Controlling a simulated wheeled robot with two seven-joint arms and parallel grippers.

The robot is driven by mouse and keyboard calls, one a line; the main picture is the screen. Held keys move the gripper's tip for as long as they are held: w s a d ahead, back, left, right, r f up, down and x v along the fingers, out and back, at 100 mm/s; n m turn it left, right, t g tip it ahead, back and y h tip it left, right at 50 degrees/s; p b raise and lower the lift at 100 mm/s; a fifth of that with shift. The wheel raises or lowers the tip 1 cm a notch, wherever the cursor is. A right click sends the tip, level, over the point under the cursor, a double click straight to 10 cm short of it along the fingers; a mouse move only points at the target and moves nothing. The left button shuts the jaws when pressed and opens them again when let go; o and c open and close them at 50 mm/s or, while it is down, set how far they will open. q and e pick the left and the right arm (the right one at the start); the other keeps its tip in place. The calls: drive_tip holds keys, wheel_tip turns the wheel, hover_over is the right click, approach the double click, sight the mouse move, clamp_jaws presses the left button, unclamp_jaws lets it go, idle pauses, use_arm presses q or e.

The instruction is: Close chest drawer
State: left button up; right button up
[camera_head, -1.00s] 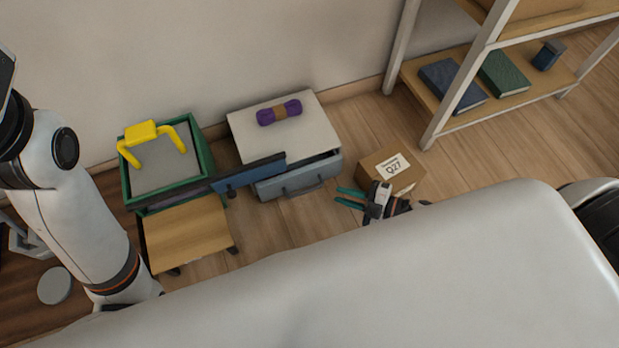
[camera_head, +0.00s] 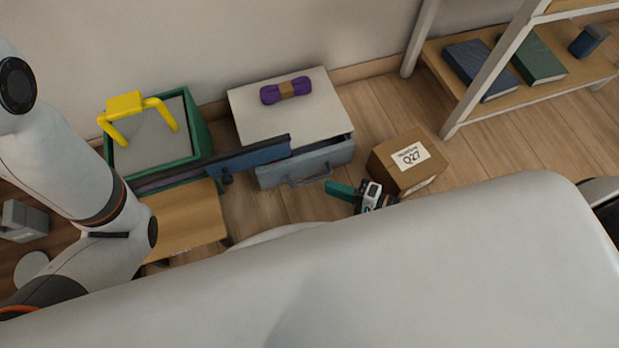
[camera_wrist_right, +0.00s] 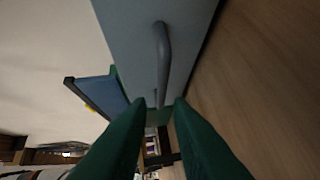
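The chest (camera_head: 285,115) has a pale top and stands against the wall. Its grey-blue drawer (camera_head: 325,163) is pulled out a little, with a dark gap behind the front panel. The drawer's curved handle (camera_head: 310,181) also shows in the right wrist view (camera_wrist_right: 163,50). My right gripper (camera_head: 340,189) is in front of the drawer's right part, close to the floor. In the right wrist view its green fingers (camera_wrist_right: 160,103) are apart and empty, pointing along the drawer front near the handle. My left arm comes in at the left; its gripper is out of the picture.
A purple yarn bundle (camera_head: 286,90) lies on the chest. A blue panel with a dark edge (camera_head: 255,157) crosses the chest's left front. A green crate (camera_head: 200,125) with a yellow handle and a wooden stool (camera_head: 185,215) stand left. A cardboard box (camera_head: 400,175) stands right of my gripper.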

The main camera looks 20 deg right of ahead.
sight(309, 180)
drive_tip(key=shift+w+a+f+m+b, duration=0.25)
drive_tip(key=shift+w+a+m+b, duration=0.05)
drive_tip(key=shift+a+m+b, duration=0.1)
drive_tip(key=b+x, duration=0.3)
drive_tip(key=x, duration=0.2)
drive_tip(key=shift+f, duration=0.1)
drive_tip(key=shift+w+a+b, duration=0.45)
drive_tip(key=shift+a, duration=0.1)
clamp_jaws()
